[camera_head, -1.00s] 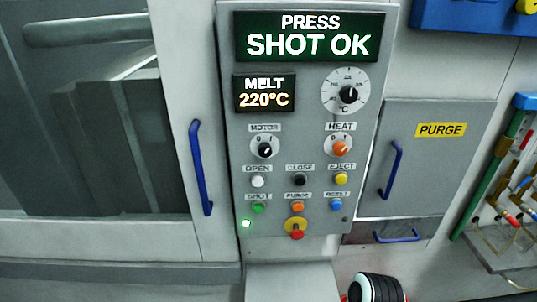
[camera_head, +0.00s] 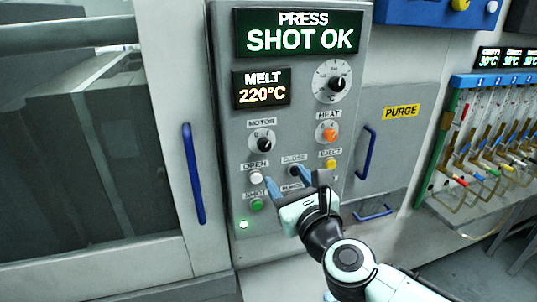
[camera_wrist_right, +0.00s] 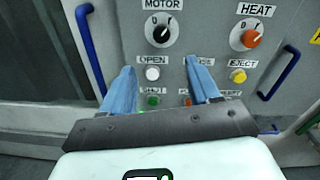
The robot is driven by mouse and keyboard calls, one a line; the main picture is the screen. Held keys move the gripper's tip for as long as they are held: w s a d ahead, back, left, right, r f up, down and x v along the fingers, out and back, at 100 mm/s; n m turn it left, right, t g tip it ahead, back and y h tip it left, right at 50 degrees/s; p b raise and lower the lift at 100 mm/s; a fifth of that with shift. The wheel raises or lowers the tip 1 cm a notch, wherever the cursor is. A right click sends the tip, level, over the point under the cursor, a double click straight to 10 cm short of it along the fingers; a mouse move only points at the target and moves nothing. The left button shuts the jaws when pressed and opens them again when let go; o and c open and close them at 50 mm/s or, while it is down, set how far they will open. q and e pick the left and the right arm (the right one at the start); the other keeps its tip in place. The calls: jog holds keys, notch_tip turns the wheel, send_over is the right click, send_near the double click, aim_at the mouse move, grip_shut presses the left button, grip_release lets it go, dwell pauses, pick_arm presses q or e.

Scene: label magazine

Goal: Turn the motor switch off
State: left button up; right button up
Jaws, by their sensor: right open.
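The motor switch (camera_head: 264,144) is a black knob on a white dial under the MOTOR label, on the grey press panel. It also shows in the right wrist view (camera_wrist_right: 160,34), where its white mark appears to point up and right, towards the 1. My right gripper (camera_head: 284,181) is open and empty, with its blue fingers apart, in front of the panel below the motor switch. In the right wrist view the fingertips (camera_wrist_right: 160,68) are at the level of the button row, with the switch above and between them. My left gripper is not in view.
The orange heat knob (camera_head: 330,133) is right of the motor switch. The white open button (camera_head: 256,177), green shot button (camera_head: 257,204) and yellow eject button (camera_head: 330,164) are close to the gripper, which hides other buttons. A blue door handle (camera_head: 194,174) stands out at left.

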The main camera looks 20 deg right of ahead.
aim_at(266, 147)
jog(key=w, duration=0.4)
jog(key=w+p, duration=0.1)
jog(key=w, duration=0.4)
jog(key=w+p, duration=0.1)
jog(key=w, duration=0.3)
jog(key=shift+w+a, duration=0.15)
jog(key=shift+a, duration=0.1)
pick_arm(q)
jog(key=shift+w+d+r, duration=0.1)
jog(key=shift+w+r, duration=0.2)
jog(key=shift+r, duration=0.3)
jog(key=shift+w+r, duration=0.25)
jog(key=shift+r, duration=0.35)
pick_arm(e)
jog(key=c, duration=1)
